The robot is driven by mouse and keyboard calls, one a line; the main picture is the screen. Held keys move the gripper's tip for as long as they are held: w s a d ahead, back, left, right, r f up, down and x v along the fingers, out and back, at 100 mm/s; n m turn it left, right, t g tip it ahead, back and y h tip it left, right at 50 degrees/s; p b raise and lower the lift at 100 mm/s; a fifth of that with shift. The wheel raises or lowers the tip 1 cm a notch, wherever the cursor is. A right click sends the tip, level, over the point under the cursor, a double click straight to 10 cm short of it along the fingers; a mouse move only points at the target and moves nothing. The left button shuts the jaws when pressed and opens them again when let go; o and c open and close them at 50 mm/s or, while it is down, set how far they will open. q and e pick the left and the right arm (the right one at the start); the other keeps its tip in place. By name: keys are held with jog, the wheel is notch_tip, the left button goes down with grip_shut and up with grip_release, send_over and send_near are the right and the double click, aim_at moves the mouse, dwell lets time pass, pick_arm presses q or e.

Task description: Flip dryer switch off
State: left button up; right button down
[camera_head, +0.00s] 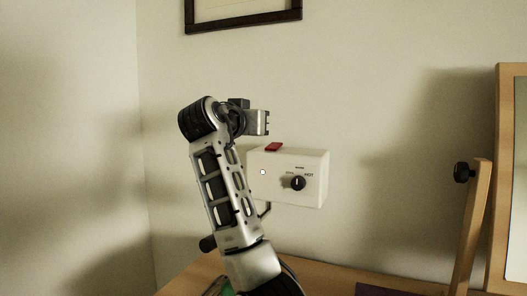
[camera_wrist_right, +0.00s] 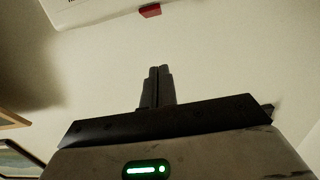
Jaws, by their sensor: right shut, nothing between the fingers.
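The dryer (camera_head: 312,163) is a white box on the wall with a dark round knob (camera_head: 298,183) and the word HOT on its front. A red switch (camera_head: 273,147) sits on its top edge, towards the left. My right gripper (camera_head: 265,122) is just above and left of the switch, apart from it; its fingers are hard to make out there. In the right wrist view the gripper (camera_wrist_right: 160,68) is shut and empty, its fingertips below the red switch (camera_wrist_right: 150,11) in the picture, with a gap. My left gripper is not in view.
A wooden tabletop (camera_head: 340,281) lies below the dryer. A wood-framed mirror (camera_head: 504,180) on a post with a black knob (camera_head: 463,172) stands at the right. A dark picture frame (camera_head: 245,22) hangs above. The wall around the dryer is clear.

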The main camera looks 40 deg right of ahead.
jog(key=p, duration=0.3)
send_over(273, 147)
jog(key=shift+s+a+f, duration=0.1)
jog(key=shift+a+f, duration=0.1)
jog(key=shift+a, duration=0.05)
jog(key=f, duration=0.2)
jog(key=shift+d+f, duration=0.25)
jog(key=shift+f, duration=0.1)
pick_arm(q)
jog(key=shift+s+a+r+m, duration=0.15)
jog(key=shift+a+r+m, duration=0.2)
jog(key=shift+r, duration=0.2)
pick_arm(e)
jog(key=shift+w+f, duration=0.2)
jog(key=shift+f, duration=0.6)
jog(key=shift+d, duration=0.15)
